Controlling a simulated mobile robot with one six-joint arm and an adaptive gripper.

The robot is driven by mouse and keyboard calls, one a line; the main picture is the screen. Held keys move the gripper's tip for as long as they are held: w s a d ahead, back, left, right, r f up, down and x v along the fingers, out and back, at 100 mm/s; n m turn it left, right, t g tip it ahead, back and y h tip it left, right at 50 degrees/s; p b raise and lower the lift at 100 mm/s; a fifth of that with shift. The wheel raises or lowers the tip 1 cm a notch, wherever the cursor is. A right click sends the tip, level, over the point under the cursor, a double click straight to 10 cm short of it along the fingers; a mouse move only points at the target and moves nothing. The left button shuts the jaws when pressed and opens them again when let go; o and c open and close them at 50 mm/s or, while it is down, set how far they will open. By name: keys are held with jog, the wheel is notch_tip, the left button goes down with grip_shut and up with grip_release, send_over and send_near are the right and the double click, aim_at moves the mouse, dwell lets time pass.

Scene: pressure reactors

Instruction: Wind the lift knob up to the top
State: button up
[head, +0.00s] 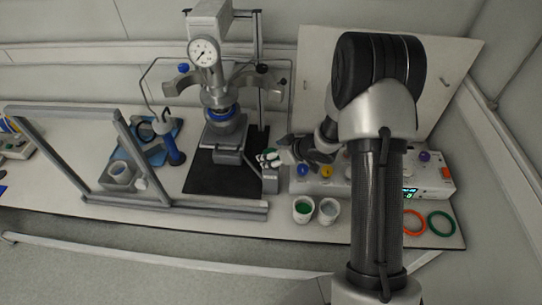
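The pressure reactor (222,110) stands left of centre, with a round dial gauge (204,52) on top and a blue ring around its body. A grey block (270,181) stands at the right side of its black base (215,177). My gripper (268,160) points left, just above this block and to the right of the reactor. Small pale parts show at its fingertips; I cannot tell which are fingers and which may be the lift knob. The knob is not clearly visible, and I cannot tell whether the fingers touch or hold it.
A control box (435,182) with coloured knobs and a lit display lies to the right, partly behind my arm. Two small cups (303,209) stand in front of it. An orange ring and a green ring (441,223) lie at right. A grey frame (128,150) stands at left.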

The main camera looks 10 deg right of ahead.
jog(key=shift+x, duration=0.9)
jog(key=c, duration=1.1)
jog(key=shift+o, duration=0.2)
jog(key=shift+b, duration=0.45)
